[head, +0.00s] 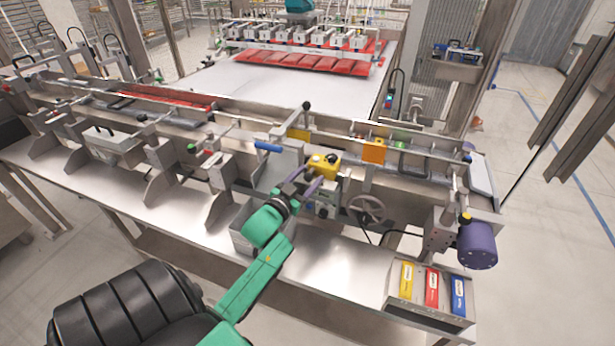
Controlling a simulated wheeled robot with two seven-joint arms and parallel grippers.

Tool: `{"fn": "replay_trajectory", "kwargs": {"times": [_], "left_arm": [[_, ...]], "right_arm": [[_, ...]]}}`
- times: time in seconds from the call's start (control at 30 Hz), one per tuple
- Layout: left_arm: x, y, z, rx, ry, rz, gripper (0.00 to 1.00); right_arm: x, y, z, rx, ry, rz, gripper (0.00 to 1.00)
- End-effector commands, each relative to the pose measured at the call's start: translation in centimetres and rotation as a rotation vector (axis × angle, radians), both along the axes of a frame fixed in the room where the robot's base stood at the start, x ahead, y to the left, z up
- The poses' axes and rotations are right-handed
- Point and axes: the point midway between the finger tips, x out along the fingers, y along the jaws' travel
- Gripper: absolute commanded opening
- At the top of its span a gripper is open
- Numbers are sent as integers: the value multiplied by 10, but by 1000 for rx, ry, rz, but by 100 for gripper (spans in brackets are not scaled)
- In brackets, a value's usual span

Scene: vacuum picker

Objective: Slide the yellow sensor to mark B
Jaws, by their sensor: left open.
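A yellow box-shaped unit (324,164) with round knobs on top sits on the front rail of the machine, near the middle of the head view. It looks like the yellow sensor. My left gripper (309,179) has its two purple fingers open just in front of this unit, one finger by its left side and one lower in front. I cannot tell whether the fingers touch it. An orange-yellow block (373,151) stands farther right, and a smaller yellow piece (298,135) lies behind. No lettering for mark B is legible. My right gripper is not in view.
A grey handwheel (367,208) and a purple motor (478,246) are to the right. A blue-handled lever (268,147) lies left of the yellow unit. A bin of yellow, red and blue boxes (430,316) stands at front right. The steel shelf (320,270) is partly bare.

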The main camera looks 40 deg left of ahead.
Motion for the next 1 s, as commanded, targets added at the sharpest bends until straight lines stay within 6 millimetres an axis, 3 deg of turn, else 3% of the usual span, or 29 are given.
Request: {"fn": "replay_trajectory", "kwargs": {"times": [0.03, 0.2, 1.0], "left_arm": [[0, 0, 0, 0, 0, 0, 64], [0, 0, 0, 0, 0, 0, 0], [-1, 0, -1, -1, 1, 1, 0]], "right_arm": [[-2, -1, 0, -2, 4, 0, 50], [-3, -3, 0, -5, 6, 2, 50], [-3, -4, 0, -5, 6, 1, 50]]}}
